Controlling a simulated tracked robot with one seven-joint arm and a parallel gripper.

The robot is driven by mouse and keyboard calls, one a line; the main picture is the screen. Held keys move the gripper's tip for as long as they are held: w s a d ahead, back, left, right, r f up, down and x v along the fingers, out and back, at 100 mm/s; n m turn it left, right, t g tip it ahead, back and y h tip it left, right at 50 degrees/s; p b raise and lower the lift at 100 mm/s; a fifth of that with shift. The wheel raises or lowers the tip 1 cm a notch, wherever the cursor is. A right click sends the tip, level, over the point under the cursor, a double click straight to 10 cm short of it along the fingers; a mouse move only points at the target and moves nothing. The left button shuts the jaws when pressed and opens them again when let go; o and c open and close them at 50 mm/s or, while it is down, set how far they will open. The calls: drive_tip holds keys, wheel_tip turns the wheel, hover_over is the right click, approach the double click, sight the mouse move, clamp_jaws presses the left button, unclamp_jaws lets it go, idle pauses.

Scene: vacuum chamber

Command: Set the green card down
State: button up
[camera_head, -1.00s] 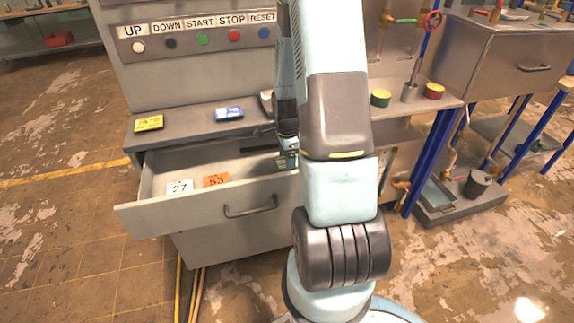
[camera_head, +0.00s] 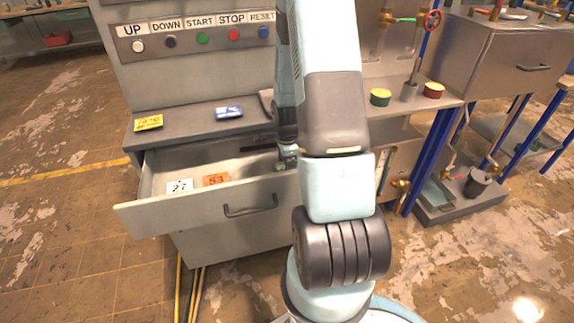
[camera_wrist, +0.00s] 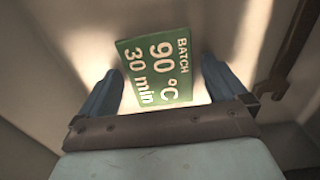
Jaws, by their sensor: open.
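The green card (camera_wrist: 158,70), printed "BATCH 90 °C 30 min", lies flat against the pale drawer floor in the wrist view. My gripper (camera_wrist: 162,92) is open, with one finger to each side of the card and a gap between each finger and the card's edges. In the head view my gripper (camera_head: 287,156) is at the right end of the open drawer (camera_head: 150,213), largely hidden by my arm. The card cannot be made out clearly there.
A white card (camera_head: 180,187) marked 27 and an orange card (camera_head: 216,180) marked 53 lie in the drawer. A yellow card (camera_head: 149,122) and a blue card (camera_head: 228,112) lie on the ledge above. The drawer's left part has free floor.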

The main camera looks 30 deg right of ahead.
drive_tip(key=shift+r, duration=0.1)
drive_tip(key=s+a+r+n+t, duration=0.1)
drive_tip(key=a+r+n, duration=0.15)
drive_tip(key=r, duration=0.85)
drive_tip(key=a+r+n, duration=0.2)
drive_tip(key=r+n, duration=0.1)
drive_tip(key=r, duration=0.8)
drive_tip(key=s+a+r+n+t, duration=0.2)
drive_tip(key=s+a+r+n, duration=0.4)
drive_tip(key=s+r+n, duration=0.2)
drive_tip(key=s+a+r+n+t, duration=0.2)
drive_tip(key=s+a+r+n, duration=0.4)
drive_tip(key=s+r+n, duration=0.1)
wheel_tip(320, 180, up, 3)
drive_tip(key=shift+s+f+n+t, duration=0.15)
drive_tip(key=shift+s+n+t, duration=0.2)
drive_tip(key=shift+s, duration=0.55)
drive_tip(key=shift+d, duration=0.1)
drive_tip(key=shift+c, duration=0.2)
